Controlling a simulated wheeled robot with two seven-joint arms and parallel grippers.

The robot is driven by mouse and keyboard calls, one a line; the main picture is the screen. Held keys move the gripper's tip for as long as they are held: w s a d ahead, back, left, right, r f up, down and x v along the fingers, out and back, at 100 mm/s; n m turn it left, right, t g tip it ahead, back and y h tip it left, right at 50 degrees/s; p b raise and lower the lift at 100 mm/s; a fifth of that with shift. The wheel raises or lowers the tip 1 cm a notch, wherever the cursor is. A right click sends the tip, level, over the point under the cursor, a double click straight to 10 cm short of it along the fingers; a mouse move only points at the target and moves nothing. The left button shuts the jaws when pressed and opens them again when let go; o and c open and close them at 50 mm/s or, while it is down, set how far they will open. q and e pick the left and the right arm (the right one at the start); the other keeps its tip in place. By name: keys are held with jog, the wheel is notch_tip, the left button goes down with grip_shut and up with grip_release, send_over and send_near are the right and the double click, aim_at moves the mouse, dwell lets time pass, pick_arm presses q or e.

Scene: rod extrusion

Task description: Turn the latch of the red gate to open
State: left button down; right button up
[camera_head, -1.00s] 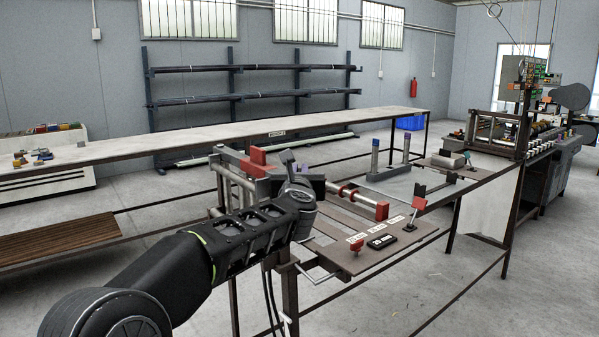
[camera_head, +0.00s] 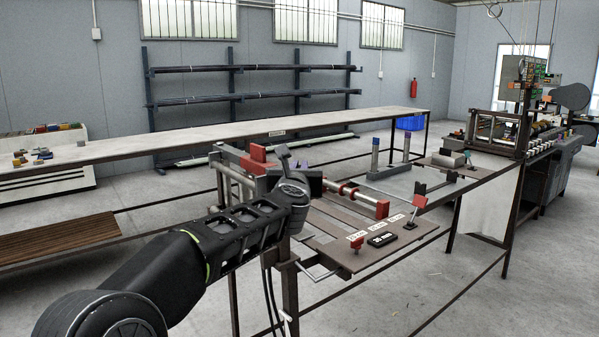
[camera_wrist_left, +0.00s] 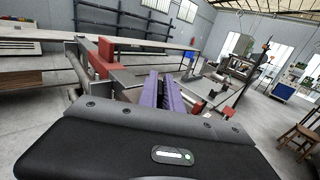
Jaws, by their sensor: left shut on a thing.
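The red gate's red block (camera_head: 258,153) stands on the rod rig at the middle of the head view. Red parts of the gate (camera_wrist_left: 101,58) also show left of centre in the left wrist view. My left gripper (camera_head: 303,176) is at the rig, just right of the red block. In the left wrist view its purple fingers (camera_wrist_left: 165,94) are close together, shut on what seems to be the latch. The fingers and my wrist hide the latch, so its angle cannot be told. My right gripper is not in view.
A long white-topped table (camera_head: 330,122) runs behind the rig. A brown plate with labels and a small red knob (camera_head: 356,243) lies right of my arm. Red clamps (camera_head: 382,208) sit on a bar there. A blue crate (camera_head: 411,122) stands farther back.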

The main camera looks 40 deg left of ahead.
pick_arm(q)
jog(key=m+h+b, duration=0.1)
jog(key=b, duration=0.1)
jog(key=m+t+h+b, duration=0.1)
jog(key=h, duration=0.1)
jog(key=shift+a+f+t+b, duration=0.15)
jog(key=shift+f+t+b, duration=0.05)
jog(key=shift+t+b, duration=0.15)
jog(key=m+h+b, duration=0.1)
jog(key=m+h, duration=0.1)
jog(key=h, duration=0.1)
jog(key=shift+t, duration=0.35)
jog(key=shift+r+m+h, duration=0.15)
jog(key=shift+m+h, duration=0.35)
jog(key=shift+h, duration=0.2)
jog(key=shift+r+m+h, duration=0.2)
jog(key=shift+m+h, duration=0.6)
jog(key=shift+h, duration=0.4)
jog(key=m+h+p, duration=0.2)
jog(key=h+p, duration=0.1)
jog(key=shift+r, duration=0.1)
jog(key=shift+m+h+p, duration=0.5)
jog(key=shift+h+p, duration=0.2)
jog(key=shift+h, duration=0.1)
jog(key=shift+f, duration=0.2)
jog(key=c, duration=1.5)
grip_release()
